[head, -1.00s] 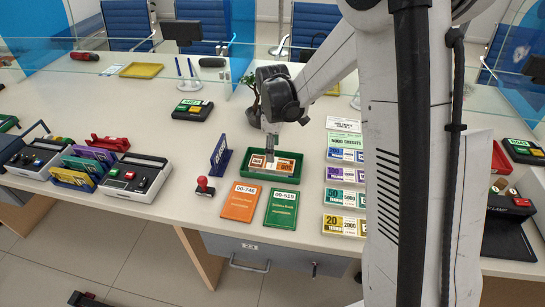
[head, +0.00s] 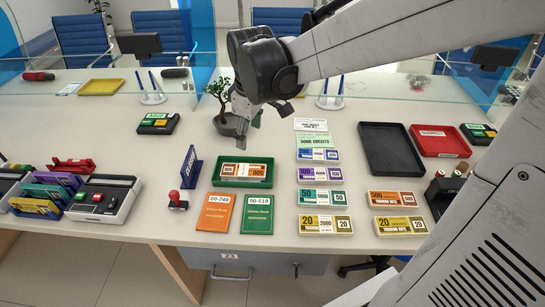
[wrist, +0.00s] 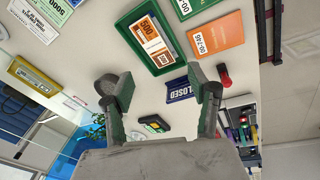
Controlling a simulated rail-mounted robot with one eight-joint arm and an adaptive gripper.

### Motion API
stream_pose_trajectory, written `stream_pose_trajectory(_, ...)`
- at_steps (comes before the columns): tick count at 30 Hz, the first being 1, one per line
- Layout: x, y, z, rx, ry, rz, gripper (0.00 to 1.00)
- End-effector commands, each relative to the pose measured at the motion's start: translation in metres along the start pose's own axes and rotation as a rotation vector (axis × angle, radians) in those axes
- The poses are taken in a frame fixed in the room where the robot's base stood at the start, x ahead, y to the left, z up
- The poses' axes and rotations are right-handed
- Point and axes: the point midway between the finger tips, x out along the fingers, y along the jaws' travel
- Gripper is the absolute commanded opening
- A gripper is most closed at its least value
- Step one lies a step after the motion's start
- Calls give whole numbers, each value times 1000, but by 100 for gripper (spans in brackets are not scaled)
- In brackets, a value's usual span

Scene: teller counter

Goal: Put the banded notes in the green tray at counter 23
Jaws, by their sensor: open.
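The banded notes (head: 243,170), an orange and white bundle marked 500, lie flat inside the green tray (head: 242,184) on the counter above the drawer labelled 23. In the wrist view, the notes (wrist: 152,40) rest within the walls of the tray (wrist: 124,38), with nothing touching them. My gripper (head: 262,116) is open and empty, above the counter and behind the tray, near the small potted tree. Its two fingers stand wide apart in the wrist view (wrist: 165,86).
Orange (head: 214,212) and green (head: 256,213) booklets lie in front of the tray. A blue CLOSED sign (head: 191,166) and red stamp (head: 178,198) stand left. Several other note bundles (head: 321,198) lie right, then a black tray (head: 391,150) and red tray (head: 438,142). Glass screens run behind.

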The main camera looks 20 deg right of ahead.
Motion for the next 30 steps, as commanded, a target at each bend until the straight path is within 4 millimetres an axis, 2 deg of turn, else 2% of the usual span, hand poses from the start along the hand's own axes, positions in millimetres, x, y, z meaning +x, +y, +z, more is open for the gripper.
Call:
stream_pose_trajectory(3, -23, -16, 18, 94, 43, 35, 55)
stream_pose_trajectory(12, -60, -54, 61, 337, 167, 102, 55)
stream_pose_trajectory(22, -74, -94, 107, 590, 318, 142, 55)
stream_pose_trajectory(30, -74, -108, 124, 699, 389, 148, 55)
